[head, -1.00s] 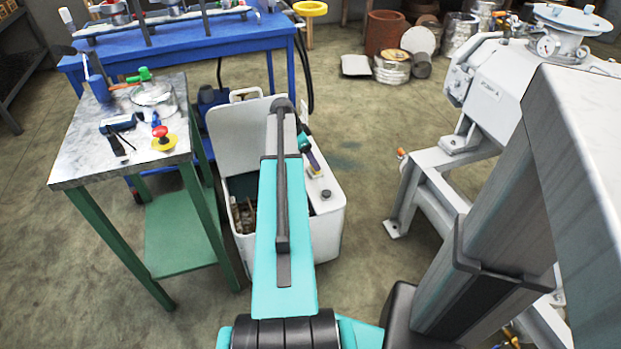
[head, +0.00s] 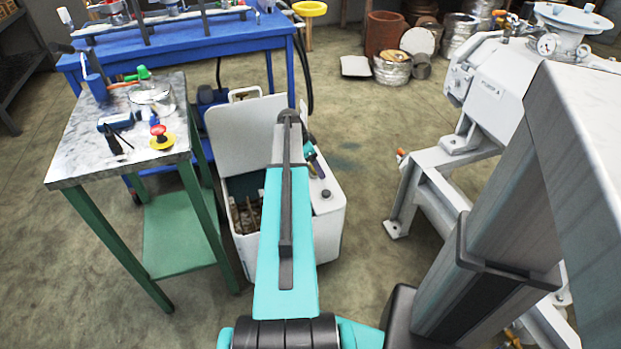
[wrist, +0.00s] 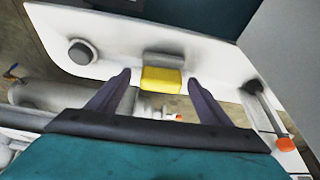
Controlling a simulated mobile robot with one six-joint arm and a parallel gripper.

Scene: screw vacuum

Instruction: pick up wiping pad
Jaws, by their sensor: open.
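The wiping pad (wrist: 161,82) appears to be the small yellow block in the wrist view, at the edge of a white ledge (wrist: 200,50). My gripper (wrist: 160,77) is open, with its two dark fingers pointing toward the ledge. The yellow block shows between the fingertips, with a gap on each side. I cannot tell how far below or ahead of the fingers it is. In the head view my arm reaches over the white box (head: 235,130), and I cannot make out the pad there.
A grey knob (wrist: 82,52) stands on the ledge left of the pad. An orange-ended handle (wrist: 285,144) lies to the right. The box's lid is raised. A metal-topped table (head: 75,160) stands at left and a grey machine (head: 490,95) at right.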

